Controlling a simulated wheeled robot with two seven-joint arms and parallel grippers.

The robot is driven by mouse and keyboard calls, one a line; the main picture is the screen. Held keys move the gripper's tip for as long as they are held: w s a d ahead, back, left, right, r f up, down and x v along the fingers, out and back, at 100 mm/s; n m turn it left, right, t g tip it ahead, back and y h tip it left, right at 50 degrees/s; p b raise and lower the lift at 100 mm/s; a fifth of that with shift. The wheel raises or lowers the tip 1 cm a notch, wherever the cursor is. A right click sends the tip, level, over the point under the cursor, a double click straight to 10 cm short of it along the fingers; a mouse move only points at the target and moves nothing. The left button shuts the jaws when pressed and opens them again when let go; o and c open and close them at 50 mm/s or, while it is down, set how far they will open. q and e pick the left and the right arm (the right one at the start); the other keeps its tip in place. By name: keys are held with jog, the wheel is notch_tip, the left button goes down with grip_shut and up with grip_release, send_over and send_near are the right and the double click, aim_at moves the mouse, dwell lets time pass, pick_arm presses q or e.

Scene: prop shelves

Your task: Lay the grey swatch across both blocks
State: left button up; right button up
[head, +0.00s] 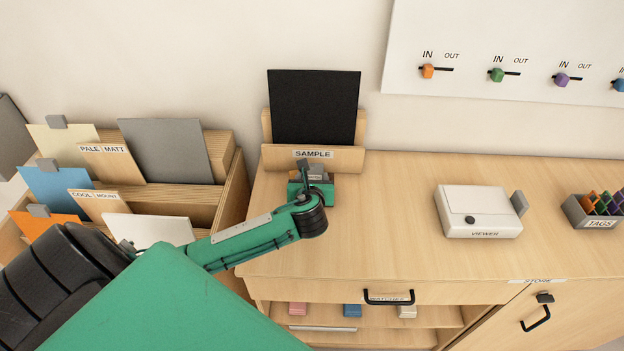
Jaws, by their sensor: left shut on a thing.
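A grey card (166,152), which looks like the grey swatch, stands in the wooden rack at left behind the PALE | MATT divider. My left gripper (315,175) is low in front of the SAMPLE stand, far right of that card. It is shut on a small grey piece, mostly hidden by the gripper, so I cannot tell what it belongs to. Small blocks sit on the low shelf under the counter: pink (297,309), blue (352,310) and whitish (407,311). I cannot tell which two are meant. My right gripper is out of view.
A black card (315,105) stands in the SAMPLE stand (270,158). The rack (228,185) also holds cream, blue, orange and white cards. A white viewer (478,211) and a tag box (592,214) stand at right. The counter between stand and viewer is clear.

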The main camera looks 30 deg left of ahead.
pick_arm(q)
jog(key=shift+f, duration=0.25)
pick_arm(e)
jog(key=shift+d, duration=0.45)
pick_arm(q)
jog(key=shift+f, duration=0.15)
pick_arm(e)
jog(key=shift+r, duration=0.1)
pick_arm(q)
jog(key=shift+f, duration=0.2)
jog(key=o, duration=0.9)
jog(key=shift+f, duration=0.1)
jog(key=shift+o, duration=0.4)
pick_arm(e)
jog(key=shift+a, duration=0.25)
